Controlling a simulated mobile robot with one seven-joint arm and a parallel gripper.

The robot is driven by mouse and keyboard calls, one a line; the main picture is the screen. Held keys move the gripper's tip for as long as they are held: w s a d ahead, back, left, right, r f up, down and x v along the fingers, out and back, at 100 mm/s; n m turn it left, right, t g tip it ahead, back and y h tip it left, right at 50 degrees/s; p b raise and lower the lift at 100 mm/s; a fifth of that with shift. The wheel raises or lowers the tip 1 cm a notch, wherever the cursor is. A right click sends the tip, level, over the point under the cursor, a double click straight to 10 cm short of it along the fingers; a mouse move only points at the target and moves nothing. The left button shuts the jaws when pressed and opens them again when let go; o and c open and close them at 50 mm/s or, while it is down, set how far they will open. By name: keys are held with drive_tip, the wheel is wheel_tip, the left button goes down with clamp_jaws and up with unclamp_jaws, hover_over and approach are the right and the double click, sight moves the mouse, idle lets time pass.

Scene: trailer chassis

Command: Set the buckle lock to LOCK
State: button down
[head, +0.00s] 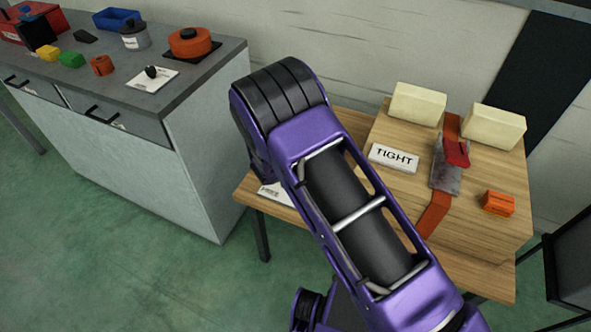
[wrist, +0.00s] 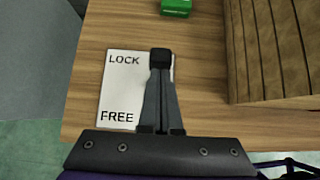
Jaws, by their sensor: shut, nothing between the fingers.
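The buckle lock's white label plate (wrist: 121,88) lies on the wooden table in the wrist view, with LOCK at its top and FREE at its bottom. A corner of the plate (head: 276,194) shows in the head view beside my arm. My gripper (wrist: 160,60) is shut and empty, with its fingers over the right part of the plate. A dark block shows at the fingertips; I cannot tell whether it is the fingertips or part of the lock. The lock's lever is not clearly visible. My arm hides my gripper in the head view.
A wooden box (wrist: 270,50) stands to the right of the plate, and a green block (wrist: 176,7) lies beyond it. On the box are a red strap with a metal buckle (head: 446,177), a TIGHT sign (head: 394,157) and cream blocks (head: 417,104). A grey cabinet (head: 207,160) stands left.

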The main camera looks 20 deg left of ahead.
drive_tip(key=shift+w+d+b, duration=0.15)
drive_tip(key=shift+w+b, duration=0.55)
drive_tip(key=shift+w, duration=0.9)
drive_tip(key=shift+w+r, duration=0.2)
